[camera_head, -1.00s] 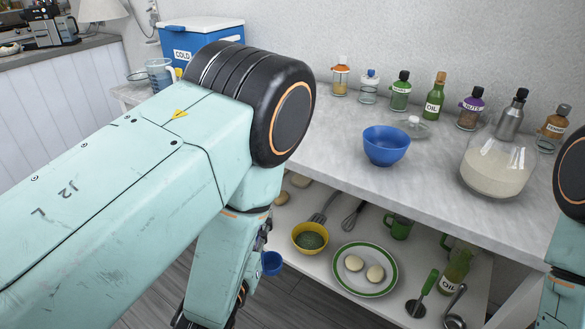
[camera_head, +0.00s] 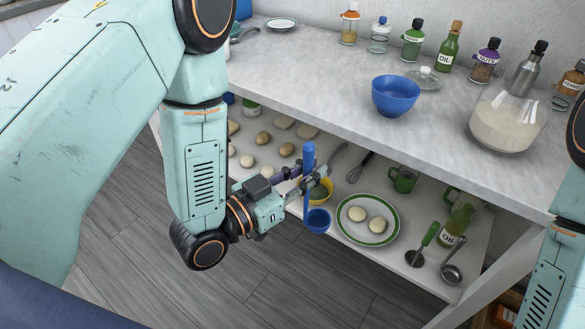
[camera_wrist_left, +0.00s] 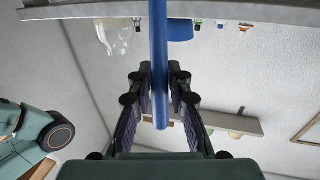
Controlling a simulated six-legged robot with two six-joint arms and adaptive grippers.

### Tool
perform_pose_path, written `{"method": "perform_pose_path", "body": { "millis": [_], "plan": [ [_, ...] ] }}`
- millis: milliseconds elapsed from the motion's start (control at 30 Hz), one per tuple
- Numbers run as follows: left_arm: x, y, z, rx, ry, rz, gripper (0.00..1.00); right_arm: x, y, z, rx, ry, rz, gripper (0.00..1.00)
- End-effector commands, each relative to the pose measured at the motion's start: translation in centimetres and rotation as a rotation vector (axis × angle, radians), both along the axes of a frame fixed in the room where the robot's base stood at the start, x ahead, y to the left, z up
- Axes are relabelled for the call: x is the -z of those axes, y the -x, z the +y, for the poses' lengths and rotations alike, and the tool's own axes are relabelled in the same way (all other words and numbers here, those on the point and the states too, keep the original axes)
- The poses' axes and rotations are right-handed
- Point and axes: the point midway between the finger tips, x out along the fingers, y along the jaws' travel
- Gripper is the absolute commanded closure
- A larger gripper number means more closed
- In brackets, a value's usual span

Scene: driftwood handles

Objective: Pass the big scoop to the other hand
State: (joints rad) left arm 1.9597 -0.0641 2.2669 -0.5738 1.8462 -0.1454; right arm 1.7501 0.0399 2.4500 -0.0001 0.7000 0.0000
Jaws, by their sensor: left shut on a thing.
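The big scoop is blue, with a long handle (camera_head: 308,158) and a round cup (camera_head: 318,221) at its lower end. My left gripper (camera_head: 307,181) is shut around the handle and holds the scoop upright, in front of the lower shelf. In the left wrist view the handle (camera_wrist_left: 159,55) runs between the two fingers (camera_wrist_left: 160,100) of this gripper; the cup does not show clearly there. My right arm shows only in part at the right edge of the head view, and its gripper is out of the picture.
The worktop (camera_head: 310,75) carries a blue bowl (camera_head: 395,96), a glass jar of pale powder (camera_head: 505,125) and several bottles. The lower shelf holds a green-rimmed plate (camera_head: 367,236), a yellow bowl (camera_head: 322,192), a ladle (camera_head: 453,272) and dough pieces. The floor in front is clear.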

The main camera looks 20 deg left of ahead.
Motion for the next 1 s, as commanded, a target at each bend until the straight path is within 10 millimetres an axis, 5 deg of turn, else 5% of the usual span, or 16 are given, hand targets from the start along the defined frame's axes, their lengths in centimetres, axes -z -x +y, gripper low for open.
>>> {"method": "perform_pose_path", "body": {
  "millis": [533, 1000],
  "plan": [
    [-1.3, 0.2, -6.6, 0.453, -0.002, -0.004, 1.0, 0.0, 0.0, 0.0, 0.0, 0.0, 0.0, 0.6],
    [-1.4, 0.5, -6.0, 0.632, 0.001, -0.006, 1.0, 0.0, 0.0, 0.0, 0.0, 0.0, 0.0, 0.6]
  ]
}}
